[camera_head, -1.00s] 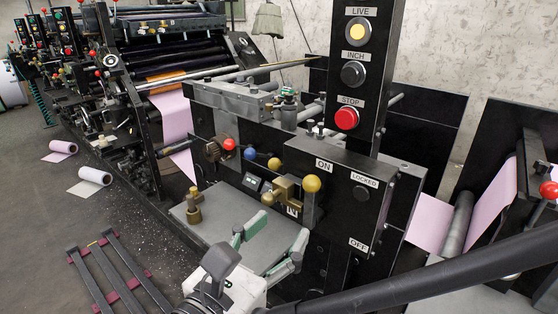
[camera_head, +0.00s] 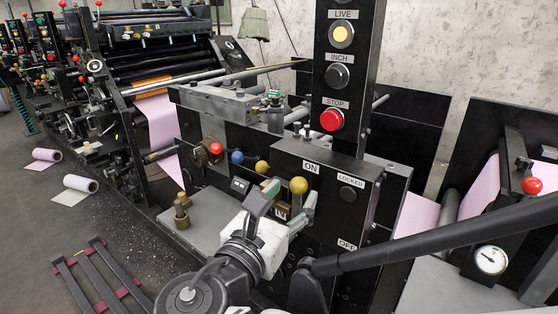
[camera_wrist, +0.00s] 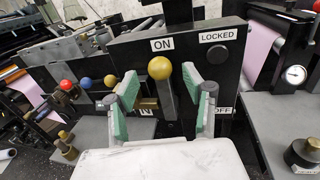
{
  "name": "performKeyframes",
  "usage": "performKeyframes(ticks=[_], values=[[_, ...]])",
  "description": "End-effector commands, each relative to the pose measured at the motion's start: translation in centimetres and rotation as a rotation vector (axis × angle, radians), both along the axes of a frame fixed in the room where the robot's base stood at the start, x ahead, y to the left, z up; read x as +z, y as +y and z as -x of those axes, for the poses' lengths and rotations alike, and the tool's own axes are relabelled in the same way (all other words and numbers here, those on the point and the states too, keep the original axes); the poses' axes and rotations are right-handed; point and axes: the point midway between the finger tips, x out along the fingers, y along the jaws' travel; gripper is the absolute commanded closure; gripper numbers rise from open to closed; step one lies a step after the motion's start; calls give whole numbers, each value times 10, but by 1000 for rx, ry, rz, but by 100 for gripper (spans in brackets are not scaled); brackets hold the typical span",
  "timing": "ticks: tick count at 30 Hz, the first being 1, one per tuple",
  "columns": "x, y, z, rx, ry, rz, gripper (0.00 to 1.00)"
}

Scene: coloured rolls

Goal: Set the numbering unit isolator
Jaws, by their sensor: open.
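The isolator is a grey lever with a large yellow ball knob (camera_head: 298,186) on a black box front. It points up, with the ON label (camera_head: 311,167) just above right of the knob and the OFF label (camera_head: 347,244) lower right. A LOCKED label and dark round button (camera_head: 347,193) are to the right. My gripper (camera_wrist: 169,90) is open. In the wrist view its green-padded fingers stand left and right of the lever (camera_wrist: 168,98), with visible gaps. The knob shows between them (camera_wrist: 159,67). In the head view my wrist hides the lower lever.
Smaller red (camera_head: 215,148), blue (camera_head: 237,156) and yellow (camera_head: 262,167) knobs stand to the left. A brass piece (camera_head: 181,212) sits on the grey plate. The column with the red STOP button (camera_head: 332,120) rises behind. A dial gauge (camera_head: 491,260) is at right.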

Motion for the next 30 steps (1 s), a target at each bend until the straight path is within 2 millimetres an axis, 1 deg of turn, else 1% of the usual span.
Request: performKeyframes(ticks=[1, 6, 10, 15, 23, 26, 30], values=[[0, -5, -6, -5, 0, 0, 54], [0, -13, -22, -3, 0, 0, 54], [0, -18, -30, -2, 0, 0, 54], [0, -20, -34, -1, 0, 0, 54], [0, -20, -35, 0, 0, 0, 54], [0, -20, -35, 0, 0, 0, 65], [0, -20, -35, 0, 0, 0, 84]])
